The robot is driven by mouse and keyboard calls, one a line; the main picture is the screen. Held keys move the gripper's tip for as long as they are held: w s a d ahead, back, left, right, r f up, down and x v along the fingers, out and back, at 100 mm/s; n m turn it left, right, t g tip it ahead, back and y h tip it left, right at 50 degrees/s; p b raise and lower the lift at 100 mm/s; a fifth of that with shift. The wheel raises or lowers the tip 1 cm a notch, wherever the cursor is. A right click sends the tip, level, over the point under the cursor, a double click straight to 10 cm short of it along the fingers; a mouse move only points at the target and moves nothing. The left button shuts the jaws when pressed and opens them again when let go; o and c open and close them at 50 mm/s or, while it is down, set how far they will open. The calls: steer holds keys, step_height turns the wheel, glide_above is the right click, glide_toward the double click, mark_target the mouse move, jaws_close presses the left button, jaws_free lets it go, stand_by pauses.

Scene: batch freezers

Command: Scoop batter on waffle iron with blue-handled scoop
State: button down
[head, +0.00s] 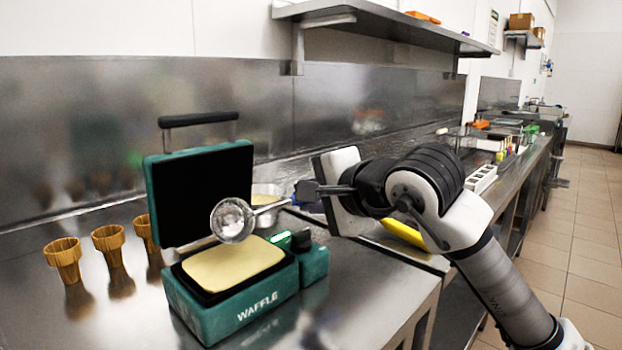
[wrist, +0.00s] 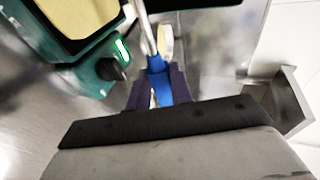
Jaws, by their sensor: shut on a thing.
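The green waffle iron (head: 240,309) stands on the steel counter with its lid (head: 199,188) raised. A pale yellow layer of batter (head: 233,263) covers its lower plate. It also shows in the wrist view (wrist: 88,22) at the top left. My gripper (head: 307,192) is shut on the blue handle of the scoop (wrist: 158,82). The scoop's metal bowl (head: 232,220) hangs above the back right part of the lower plate, tilted toward the head camera, and looks empty. A metal container (head: 265,195) with pale content stands behind the scoop, partly hidden.
Several waffle cones (head: 63,258) stand upright to the left of the iron. A control knob and green light (head: 281,239) are on the iron's right side. A yellow object (head: 404,234) lies under my arm. A wall shelf (head: 370,17) hangs above. The front right counter is clear.

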steer(key=shift+w+a+r+g+h+p, duration=0.15)
steer(key=shift+r+g+h+p, duration=0.7)
steer(key=shift+p, duration=2.15)
steer(key=g+h+p, duration=0.1)
steer(key=p, duration=0.3)
steer(key=g+h+p, duration=0.1)
steer(key=g+p, duration=0.1)
steer(key=p, duration=0.3)
steer(key=w+a+r+g+h+p, duration=0.1)
steer(key=p, duration=0.4)
steer(key=shift+n+h, duration=0.25)
steer(key=shift+n, duration=0.05)
steer(key=shift+w+a+r+g+h+p, duration=0.1)
steer(key=shift+w+r+g+h+p, duration=0.05)
steer(key=shift+g+h+p, duration=0.35)
steer(key=shift+w+a+r+g+h+p, duration=0.25)
steer(key=shift+r+g+h+p, duration=0.45)
steer(key=shift+p, duration=0.7)
steer(key=shift+w+a+r+g+h+p, duration=0.3)
steer(key=shift+g+h+p, duration=0.5)
steer(key=shift+g+p, duration=0.4)
steer(key=shift+s, duration=0.15)
